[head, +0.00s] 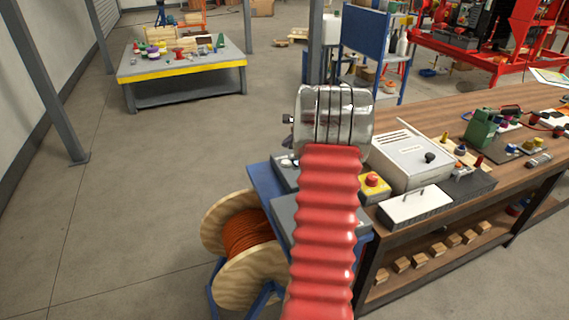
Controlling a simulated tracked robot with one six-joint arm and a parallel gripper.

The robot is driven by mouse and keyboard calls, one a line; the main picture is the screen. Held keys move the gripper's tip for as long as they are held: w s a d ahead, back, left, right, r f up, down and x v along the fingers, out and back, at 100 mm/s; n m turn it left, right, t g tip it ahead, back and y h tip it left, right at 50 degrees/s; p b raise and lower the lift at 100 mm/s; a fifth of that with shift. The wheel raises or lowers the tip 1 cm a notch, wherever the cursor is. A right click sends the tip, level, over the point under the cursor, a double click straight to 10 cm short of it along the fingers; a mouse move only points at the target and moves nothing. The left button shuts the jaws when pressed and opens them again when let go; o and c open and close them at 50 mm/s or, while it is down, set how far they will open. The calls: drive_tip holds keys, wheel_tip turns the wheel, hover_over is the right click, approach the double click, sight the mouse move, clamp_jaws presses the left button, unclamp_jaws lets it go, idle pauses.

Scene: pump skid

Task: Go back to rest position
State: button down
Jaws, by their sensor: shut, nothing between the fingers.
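My arm, with a red ribbed sleeve and a shiny metal end section, rises through the middle of the head view. Its far end stands in front of the wooden workbench's left end and a blue stand. My gripper's fingers do not show; they are out of view or hidden behind the arm. No object is seen held.
The wooden workbench (436,244) at right carries a white control box (408,160), a red button on a yellow box (372,181) and small parts. A cable reel (238,275) stands low beside my arm. A grey table (195,68) stands far left. Floor at left is clear.

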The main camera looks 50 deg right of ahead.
idle(0.8)
drive_tip(key=s+a+f+n, duration=0.1)
drive_tip(key=s+a+f+n+y, duration=0.1)
drive_tip(key=a+f+n, duration=0.1)
drive_tip(key=s+a+f+n+g, duration=0.1)
drive_tip(key=shift+a+f+y, duration=0.15)
drive_tip(key=shift+a+y, duration=0.15)
drive_tip(key=shift+a, duration=0.05)
drive_tip(key=s+a+r+n, duration=0.5)
drive_tip(key=a+n, duration=0.4)
drive_tip(key=a, duration=0.9)
drive_tip(key=s+a+r+n+g+y, duration=0.1)
drive_tip(key=s+a+r+n, duration=0.5)
drive_tip(key=a, duration=1.2)
drive_tip(key=s+a+r+n+g, duration=0.1)
drive_tip(key=s+a+r+n, duration=0.4)
drive_tip(key=a+n, duration=0.6)
drive_tip(key=s+a, duration=0.1)
drive_tip(key=a, duration=0.6)
drive_tip(key=shift+s+a+r+n, duration=0.25)
drive_tip(key=shift+s+r+n, duration=0.05)
drive_tip(key=shift+s+n, duration=0.1)
